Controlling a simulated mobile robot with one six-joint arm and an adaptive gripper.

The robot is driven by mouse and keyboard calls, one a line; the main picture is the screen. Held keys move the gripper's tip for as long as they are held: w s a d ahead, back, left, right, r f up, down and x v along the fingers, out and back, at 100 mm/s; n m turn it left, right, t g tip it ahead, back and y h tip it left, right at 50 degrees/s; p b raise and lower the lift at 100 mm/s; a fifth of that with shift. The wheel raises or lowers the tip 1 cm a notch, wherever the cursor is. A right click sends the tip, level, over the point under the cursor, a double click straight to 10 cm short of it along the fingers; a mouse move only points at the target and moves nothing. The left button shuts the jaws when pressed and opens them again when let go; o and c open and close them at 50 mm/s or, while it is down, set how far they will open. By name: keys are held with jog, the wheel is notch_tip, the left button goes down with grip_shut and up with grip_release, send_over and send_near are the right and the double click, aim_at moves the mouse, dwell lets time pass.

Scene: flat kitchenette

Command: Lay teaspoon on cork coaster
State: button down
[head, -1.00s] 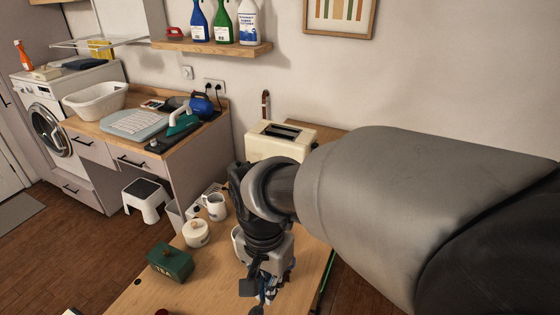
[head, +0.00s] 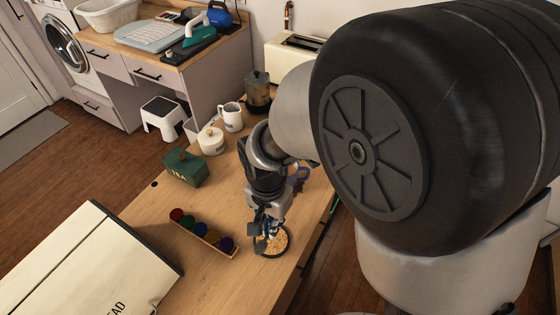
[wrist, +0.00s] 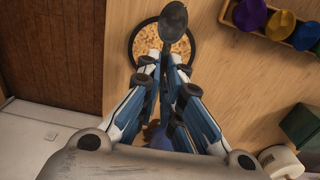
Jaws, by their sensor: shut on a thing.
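The cork coaster (head: 277,243) is a round cork disc with a dark rim near the right edge of the wooden counter. It also shows in the wrist view (wrist: 144,42). My gripper (head: 266,232) is over the coaster and partly covers it in the head view. In the wrist view my gripper (wrist: 166,72) is shut on the dark teaspoon (wrist: 173,20). The spoon's bowl points away from the fingers and overlaps the right part of the coaster. I cannot tell whether the spoon touches the cork.
A wooden tray (head: 233,254) of several coloured capsules lies left of the coaster. A green tea tin (head: 185,168), a white lidded pot (head: 211,140), a white mug (head: 231,117) and a moka pot (head: 257,92) stand behind. A cream bread bin (head: 85,262) fills the front left.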

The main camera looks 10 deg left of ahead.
notch_tip(320, 180, down, 4)
jog(key=shift+f+b, duration=0.25)
jog(key=shift+b, duration=0.55)
jog(key=shift+r, duration=0.1)
jog(key=c, duration=2.2)
grip_release()
jog(key=o, duration=0.4)
jog(key=shift+o, duration=0.2)
